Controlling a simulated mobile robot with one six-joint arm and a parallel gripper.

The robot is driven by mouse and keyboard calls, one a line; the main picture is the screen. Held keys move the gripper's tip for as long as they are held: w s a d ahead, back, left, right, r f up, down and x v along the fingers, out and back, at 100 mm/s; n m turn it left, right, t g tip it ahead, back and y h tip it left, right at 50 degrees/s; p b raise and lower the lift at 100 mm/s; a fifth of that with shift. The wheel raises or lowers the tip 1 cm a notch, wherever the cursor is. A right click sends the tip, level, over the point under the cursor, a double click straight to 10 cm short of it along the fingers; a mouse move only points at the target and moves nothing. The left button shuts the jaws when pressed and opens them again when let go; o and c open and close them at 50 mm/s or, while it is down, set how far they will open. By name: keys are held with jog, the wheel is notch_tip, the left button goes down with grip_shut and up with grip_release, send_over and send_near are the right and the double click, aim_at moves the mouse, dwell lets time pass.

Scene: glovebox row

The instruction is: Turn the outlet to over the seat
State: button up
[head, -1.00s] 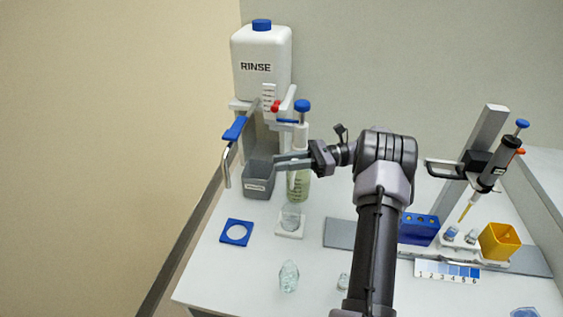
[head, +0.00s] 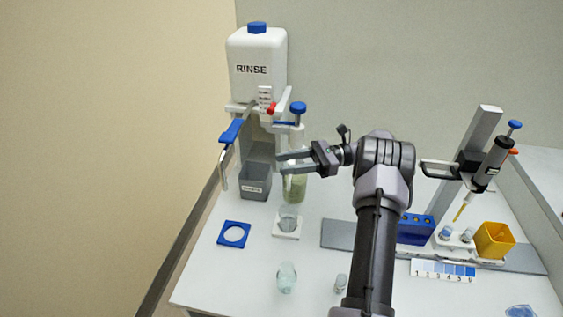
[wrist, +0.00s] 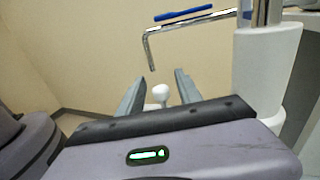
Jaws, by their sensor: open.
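A bent metal outlet pipe (head: 224,168) with a blue lever (head: 231,131) hangs down at the left of the rinse stand. In the wrist view the pipe (wrist: 150,50) and lever (wrist: 183,14) lie beyond my fingers. A blue square plate with a ring (head: 234,235) lies empty on the bench. A white square seat (head: 287,236) bears a clear cup (head: 288,217). My gripper (head: 279,162) is open, pointing left in front of the green-liquid bottle (head: 295,188). A small white knob (wrist: 160,92) appears between its fingers in the wrist view; whether it touches them is unclear.
The white RINSE tank (head: 257,62) stands above a grey bin (head: 255,181). A blue-knobbed dispenser (head: 298,108) stands close to my gripper. A pipette stand (head: 474,150), blue rack (head: 415,230) and yellow bin (head: 494,240) are at the right. A clear vessel (head: 287,278) stands at the front.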

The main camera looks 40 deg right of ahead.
jog(key=p+v, duration=0.1)
jog(key=v, duration=0.4)
jog(key=shift+s+d, duration=0.15)
jog(key=shift+d, duration=0.1)
